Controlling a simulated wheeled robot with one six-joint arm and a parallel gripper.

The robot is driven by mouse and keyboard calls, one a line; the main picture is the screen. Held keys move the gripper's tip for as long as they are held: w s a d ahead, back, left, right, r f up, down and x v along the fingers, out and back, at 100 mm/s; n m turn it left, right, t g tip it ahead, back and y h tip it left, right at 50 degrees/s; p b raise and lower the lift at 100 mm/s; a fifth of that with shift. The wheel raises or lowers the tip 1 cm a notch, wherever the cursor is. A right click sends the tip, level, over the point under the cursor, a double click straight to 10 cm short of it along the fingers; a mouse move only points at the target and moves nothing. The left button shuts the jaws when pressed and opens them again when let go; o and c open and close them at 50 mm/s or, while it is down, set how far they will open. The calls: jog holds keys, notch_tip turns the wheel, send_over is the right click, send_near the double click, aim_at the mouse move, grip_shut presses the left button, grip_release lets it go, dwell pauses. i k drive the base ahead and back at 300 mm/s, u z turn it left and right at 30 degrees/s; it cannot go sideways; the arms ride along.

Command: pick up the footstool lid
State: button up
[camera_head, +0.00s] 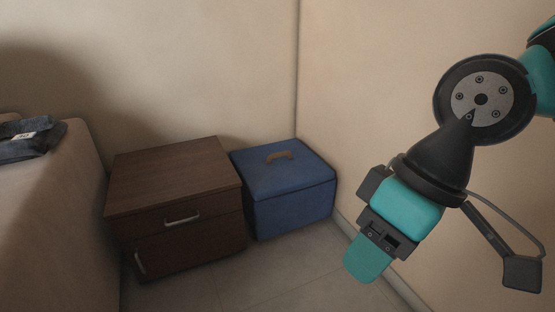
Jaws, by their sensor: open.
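The footstool (290,210) is a blue box on the floor in the corner, to the right of the nightstand. Its blue lid (302,173) lies flat on top, with a tan handle (278,156) near the middle of its upper face. My gripper (368,258) is in the right half of the view, pointing down and left, nearer to the camera than the footstool. It is apart from the lid, open, with nothing visible in it. Only one teal finger shows clearly.
A dark brown two-drawer nightstand (172,178) stands close against the footstool's left side. A bed or sofa (55,215) with folded dark jeans (28,139) is at the far left. Walls meet behind the footstool. Tiled floor (290,275) in front is clear.

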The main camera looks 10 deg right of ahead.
aim_at(275, 169)
jog(key=u, duration=0.1)
jog(key=i, duration=1.85)
jog(key=u, duration=0.35)
